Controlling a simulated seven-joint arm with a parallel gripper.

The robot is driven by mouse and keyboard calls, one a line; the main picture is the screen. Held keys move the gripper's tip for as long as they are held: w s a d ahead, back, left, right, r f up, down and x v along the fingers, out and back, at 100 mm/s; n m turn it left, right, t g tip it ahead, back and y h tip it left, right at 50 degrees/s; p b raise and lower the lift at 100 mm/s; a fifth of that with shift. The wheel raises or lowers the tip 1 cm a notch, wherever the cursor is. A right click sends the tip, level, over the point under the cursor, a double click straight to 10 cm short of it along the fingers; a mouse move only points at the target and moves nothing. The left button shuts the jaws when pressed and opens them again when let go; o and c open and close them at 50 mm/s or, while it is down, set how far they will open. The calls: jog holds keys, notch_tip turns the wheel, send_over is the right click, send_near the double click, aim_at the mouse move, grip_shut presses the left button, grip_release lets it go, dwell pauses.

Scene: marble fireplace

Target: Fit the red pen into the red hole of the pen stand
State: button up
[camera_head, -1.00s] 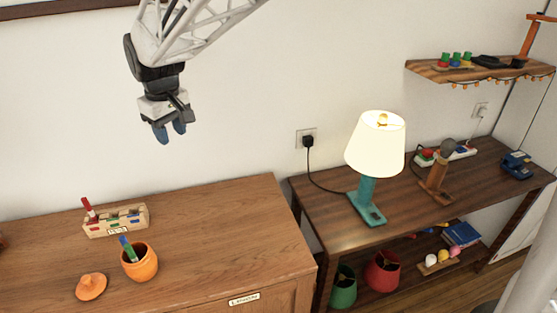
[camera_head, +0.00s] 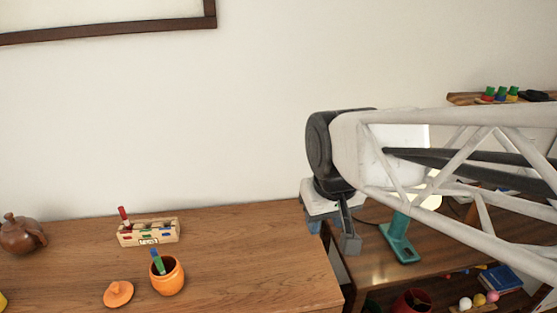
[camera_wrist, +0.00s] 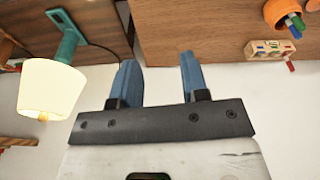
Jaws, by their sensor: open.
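The pen stand (camera_head: 170,236) is a small pale wooden block with coloured marks on the dresser top. The red pen (camera_head: 123,214) sticks up at the stand's left end, tilted slightly left. Which hole it is in, and how deep, I cannot tell. The wrist view shows the stand (camera_wrist: 262,53) upside down at upper right, with the red pen (camera_wrist: 291,67) at its lower right. My gripper (camera_head: 333,232) is empty, well right of the stand, by the dresser's right end. Its two blue fingers (camera_wrist: 157,72) are apart in the wrist view.
A brown teapot (camera_head: 22,235) is further left. A teal lamp (camera_head: 400,240) is partly behind my arm. The dresser's right side is clear.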

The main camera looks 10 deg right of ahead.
jog(key=s+d+f+m, duration=0.1)
jog(key=s+d+f, duration=0.1)
jog(key=s, duration=0.3)
jog(key=shift+s+d+f, duration=0.25)
jog(key=shift+s+f, duration=0.05)
jog(key=shift+s, duration=0.1)
